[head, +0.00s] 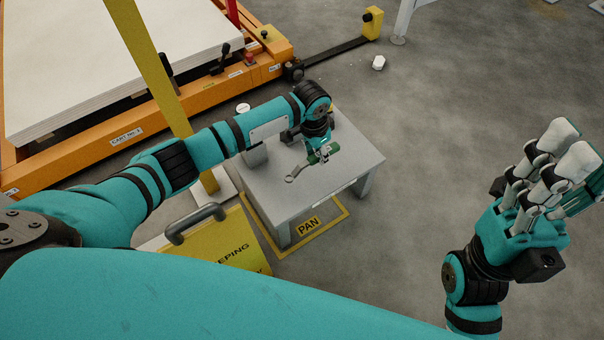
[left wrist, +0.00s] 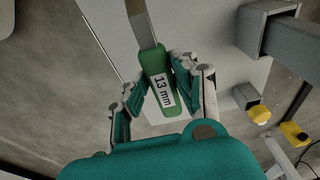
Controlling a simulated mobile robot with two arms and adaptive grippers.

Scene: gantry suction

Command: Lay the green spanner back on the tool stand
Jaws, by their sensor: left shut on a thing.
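The green spanner (head: 325,154), with a bare metal shaft and an open jaw end, is over the top of the grey stand (head: 352,158). My left gripper (head: 319,148) is shut on its green handle. In the left wrist view the handle (left wrist: 160,80), marked "13 mm", sits between the fingers, and its shaft runs away to the top. I cannot tell if the spanner touches the stand top. My left forearm hides the stand's back left part. My right gripper (head: 565,152) is empty, raised at the right, away from the stand.
Square grey tube holders (left wrist: 285,35) rise from the stand top. A yellow post (head: 152,62) and a yellow sign with a handle (head: 200,245) stand left of it. An orange cart (head: 130,130) carrying white sheets is at the back left. The floor right of the stand is clear.

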